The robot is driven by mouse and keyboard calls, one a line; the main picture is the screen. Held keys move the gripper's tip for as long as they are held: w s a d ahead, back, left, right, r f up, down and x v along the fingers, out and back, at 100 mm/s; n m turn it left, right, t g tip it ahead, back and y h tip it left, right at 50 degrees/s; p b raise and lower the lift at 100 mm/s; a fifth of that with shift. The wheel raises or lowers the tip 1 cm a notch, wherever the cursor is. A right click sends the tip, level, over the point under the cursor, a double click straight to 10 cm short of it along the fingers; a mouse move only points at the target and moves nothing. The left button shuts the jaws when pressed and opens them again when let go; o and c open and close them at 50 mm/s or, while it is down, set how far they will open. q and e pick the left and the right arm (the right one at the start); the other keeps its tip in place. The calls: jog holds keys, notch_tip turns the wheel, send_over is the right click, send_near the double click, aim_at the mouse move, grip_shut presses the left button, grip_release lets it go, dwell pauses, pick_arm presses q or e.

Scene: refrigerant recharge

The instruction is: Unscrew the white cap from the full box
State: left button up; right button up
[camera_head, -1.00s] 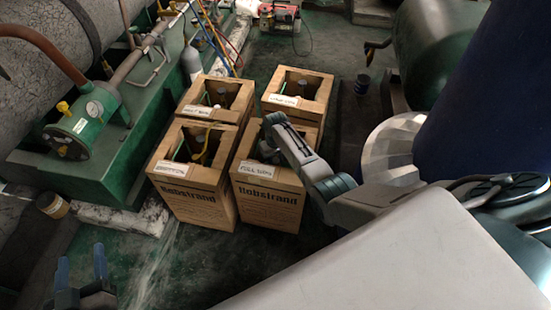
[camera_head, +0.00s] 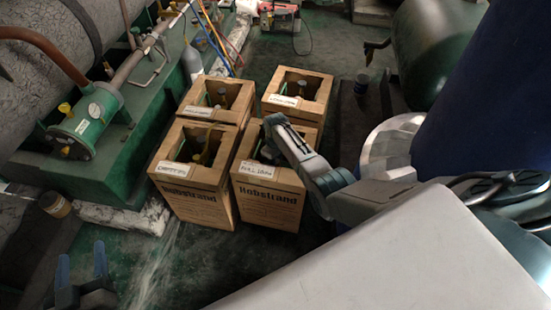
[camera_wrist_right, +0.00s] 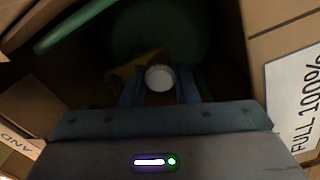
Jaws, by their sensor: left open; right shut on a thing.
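The full box (camera_head: 266,196) is the front right cardboard box, with a white label on its front edge. In the right wrist view its label (camera_wrist_right: 301,110) reads "FULL 100%". The white cap (camera_wrist_right: 160,78) shows inside the box, between the two blue fingers of my right gripper (camera_wrist_right: 160,88), which is shut on it. In the head view my right gripper reaches into the box opening, and its fingers and the cap are hidden there. My left gripper (camera_head: 82,268) is open and empty at the lower left, apart from the boxes.
Three other open cardboard boxes stand close by: front left (camera_head: 192,200), back left (camera_head: 218,98) and back right (camera_head: 298,88). The floor in front is clear.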

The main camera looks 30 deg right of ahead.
jog(key=shift+r+p, duration=2.55)
jog(key=shift+p, duration=0.1)
